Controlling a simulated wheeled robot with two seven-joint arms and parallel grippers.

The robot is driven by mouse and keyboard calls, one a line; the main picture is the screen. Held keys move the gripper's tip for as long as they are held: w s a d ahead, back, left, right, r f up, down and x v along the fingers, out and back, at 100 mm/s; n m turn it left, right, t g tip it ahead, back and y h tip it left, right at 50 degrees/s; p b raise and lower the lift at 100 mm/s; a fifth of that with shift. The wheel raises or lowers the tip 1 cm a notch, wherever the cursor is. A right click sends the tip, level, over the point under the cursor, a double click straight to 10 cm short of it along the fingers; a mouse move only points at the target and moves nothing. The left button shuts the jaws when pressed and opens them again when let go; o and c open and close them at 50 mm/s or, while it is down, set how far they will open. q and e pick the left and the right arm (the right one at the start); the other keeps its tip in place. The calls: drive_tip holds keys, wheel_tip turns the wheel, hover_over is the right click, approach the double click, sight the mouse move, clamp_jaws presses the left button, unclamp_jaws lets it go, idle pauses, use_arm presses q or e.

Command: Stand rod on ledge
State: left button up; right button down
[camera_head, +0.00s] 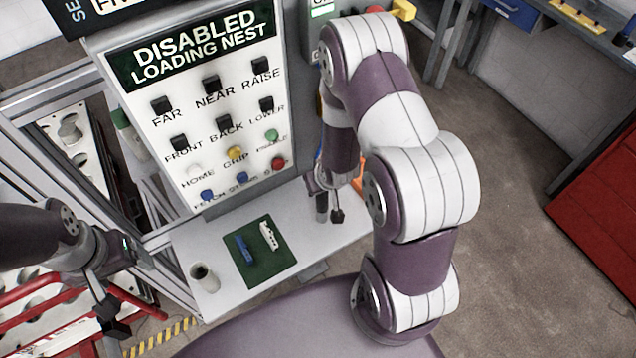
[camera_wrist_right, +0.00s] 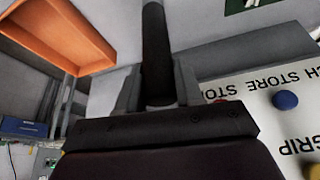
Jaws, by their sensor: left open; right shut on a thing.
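The ledge (camera_head: 335,238) is the pale grey shelf below the button panel. My right gripper (camera_head: 329,208) is low over its right part. In the right wrist view my right gripper (camera_wrist_right: 157,84) is shut on a dark rod (camera_wrist_right: 156,38), with a finger on each side of it. The rod runs lengthwise out past the fingertips. In the head view the rod is mostly hidden by the arm and gripper, and I cannot tell whether it touches the ledge. My left gripper (camera_head: 112,312) is open and empty at the lower left, off the ledge.
A green mat (camera_head: 262,272) with a blue piece (camera_head: 245,249) and a white piece (camera_head: 269,236) lies on the ledge. A small cup (camera_head: 204,277) stands at its left end. The button panel (camera_head: 205,120) rises behind. An orange bin (camera_wrist_right: 70,32) shows in the wrist view.

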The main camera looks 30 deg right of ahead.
drive_tip(key=c, duration=0.7)
unclamp_jaws()
drive_tip(key=shift+w+a+f, duration=0.1)
drive_tip(key=shift+w+f, duration=0.05)
drive_tip(key=shift+w, duration=0.3)
drive_tip(key=shift+c, duration=0.2)
drive_tip(key=s+a+r+g, duration=0.1)
drive_tip(key=s+a+r, duration=0.1)
drive_tip(key=s+r, duration=0.3)
drive_tip(key=s+a+r+n+g, duration=0.1)
drive_tip(key=s+r, duration=0.4)
drive_tip(key=r, duration=0.8)
drive_tip(key=shift+a+g, duration=0.6)
drive_tip(key=shift+a, duration=0.5)
drive_tip(key=shift+w, duration=0.1)
